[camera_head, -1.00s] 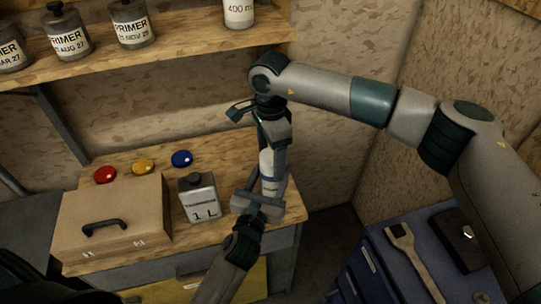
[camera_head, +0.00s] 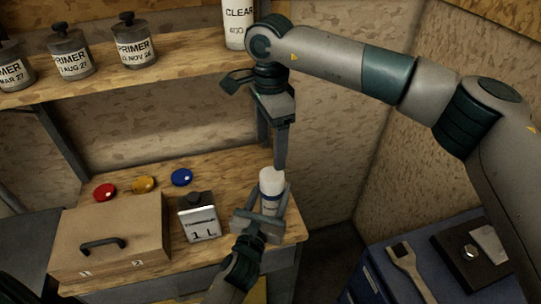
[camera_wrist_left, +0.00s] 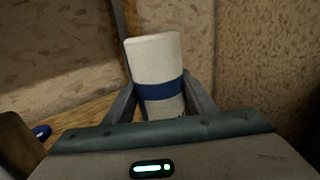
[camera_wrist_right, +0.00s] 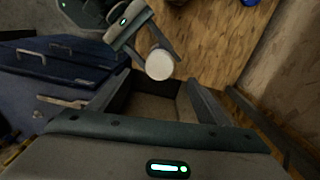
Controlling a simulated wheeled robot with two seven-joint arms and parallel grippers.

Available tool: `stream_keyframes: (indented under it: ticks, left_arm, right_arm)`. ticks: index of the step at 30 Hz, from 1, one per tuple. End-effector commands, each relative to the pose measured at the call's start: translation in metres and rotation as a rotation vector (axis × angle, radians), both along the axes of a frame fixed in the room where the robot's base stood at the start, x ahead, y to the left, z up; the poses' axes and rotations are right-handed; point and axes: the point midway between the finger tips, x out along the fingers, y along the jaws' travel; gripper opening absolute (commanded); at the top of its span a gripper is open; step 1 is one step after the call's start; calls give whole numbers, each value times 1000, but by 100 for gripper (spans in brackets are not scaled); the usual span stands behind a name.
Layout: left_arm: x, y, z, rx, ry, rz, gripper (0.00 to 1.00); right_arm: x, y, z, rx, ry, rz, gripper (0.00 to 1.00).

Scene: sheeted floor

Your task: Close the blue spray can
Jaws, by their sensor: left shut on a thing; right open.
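The spray can (camera_head: 271,188) is white with a blue band, and its top end is white and rounded. It stands nearly upright in my left gripper (camera_head: 261,217), which is shut on its body; the left wrist view shows the can (camera_wrist_left: 155,65) between the fingers. My right gripper (camera_head: 281,155) is above the can, fingers downward, open and empty. The right wrist view shows the can's round white top (camera_wrist_right: 159,64) beyond the open fingers, apart from them. I cannot tell whether the white top is a separate cap.
Red (camera_head: 105,192), yellow (camera_head: 144,185) and blue (camera_head: 181,177) discs lie on the wooden bench. A thinner can (camera_head: 199,217) and a handled box (camera_head: 110,235) stand left of the spray can. Primer bottles (camera_head: 72,55) line the shelf. A blue cabinet (camera_head: 360,280) is at right.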

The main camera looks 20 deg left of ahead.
Motion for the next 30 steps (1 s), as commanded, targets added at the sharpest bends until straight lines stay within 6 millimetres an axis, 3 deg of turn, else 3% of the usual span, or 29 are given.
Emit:
stream_keyframes:
  ticks: [4, 13, 14, 16, 30]
  left_arm:
    - [0, 0, 0, 0, 0, 0, 10]
    - [0, 0, 0, 0, 0, 0, 10]
    - [0, 0, 0, 0, 0, 0, 58]
    - [0, 0, 0, 0, 0, 0, 72]
    - [-6, 0, -1, 0, 0, 0, 72]
  right_arm:
    - [0, 0, 9, 1, 1, 0, 70]
    - [0, 0, 11, 1, 1, 1, 70]
    - [0, 0, 11, 1, 1, 1, 70]
    - [0, 0, 11, 1, 1, 1, 70]
    - [0, 0, 8, 1, 1, 1, 70]
